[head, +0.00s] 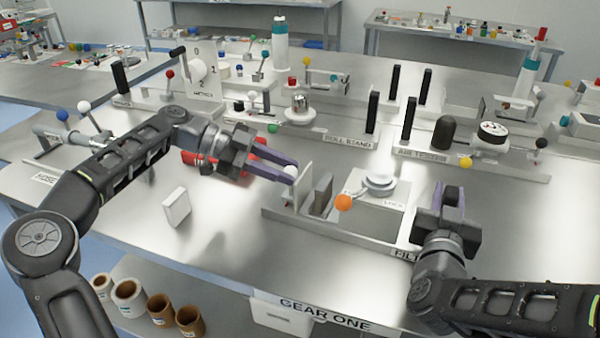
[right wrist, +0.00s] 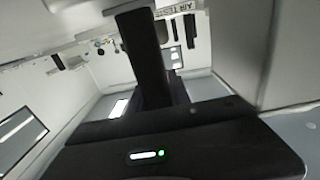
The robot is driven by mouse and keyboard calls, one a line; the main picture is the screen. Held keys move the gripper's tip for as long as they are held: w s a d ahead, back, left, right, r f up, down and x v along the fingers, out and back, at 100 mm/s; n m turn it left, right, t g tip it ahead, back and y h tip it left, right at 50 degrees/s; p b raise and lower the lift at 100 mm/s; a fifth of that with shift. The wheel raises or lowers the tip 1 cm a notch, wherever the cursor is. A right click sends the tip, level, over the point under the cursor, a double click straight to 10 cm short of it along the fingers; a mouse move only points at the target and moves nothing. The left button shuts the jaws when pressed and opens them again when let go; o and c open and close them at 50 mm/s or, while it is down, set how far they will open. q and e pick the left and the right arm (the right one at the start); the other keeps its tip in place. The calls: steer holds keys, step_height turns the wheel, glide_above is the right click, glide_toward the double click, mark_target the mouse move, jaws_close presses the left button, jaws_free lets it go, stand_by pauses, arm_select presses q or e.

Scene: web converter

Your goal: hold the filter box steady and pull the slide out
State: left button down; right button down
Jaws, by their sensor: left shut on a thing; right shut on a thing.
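The filter box (head: 378,212) is a pale block with a LOCK label, an orange ball lever (head: 343,202) and a round metal cap. It sits on a metal base marked FILT. At its left end stand a dark upright slab (head: 321,194) and a pale plate with a small white knob (head: 291,171), which looks like the slide's handle. My left gripper (head: 287,166) is shut on that knob. My right gripper (head: 448,200) is shut at the box's right end, its contact partly hidden. In the right wrist view, a dark finger (right wrist: 145,60) stands beside pale surfaces.
A small white panel (head: 176,207) stands upright on the table, left of the base. A red object (head: 195,158) lies partly behind my left arm. Roll stand and air tester fixtures stand behind. Bare metal table lies between the panel and the base.

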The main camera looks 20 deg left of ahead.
arm_select(q)
steer(key=c, duration=1.5)
jaws_free()
steer(key=shift+w+a, duration=0.1)
steer(key=shift+a, duration=0.2)
arm_select(e)
steer(key=shift+d+f, duration=0.25)
steer(key=shift+f, duration=0.5)
arm_select(q)
steer(key=shift+o, duration=0.6)
arm_select(e)
steer(key=shift+s+a, duration=0.1)
arm_select(q)
steer(key=shift+d, duration=0.1)
arm_select(e)
steer(key=shift+r, duration=0.4)
steer(key=c, duration=1.6)
jaws_free()
steer(key=shift+c, duration=0.2)
arm_select(q)
steer(key=shift+w+d, duration=0.1)
arm_select(e)
steer(key=o, duration=0.3)
steer(key=shift+r, duration=0.1)
steer(key=shift+o, duration=1.1)
steer(key=shift+r, duration=0.15)
steer(key=shift+a, duration=0.1)
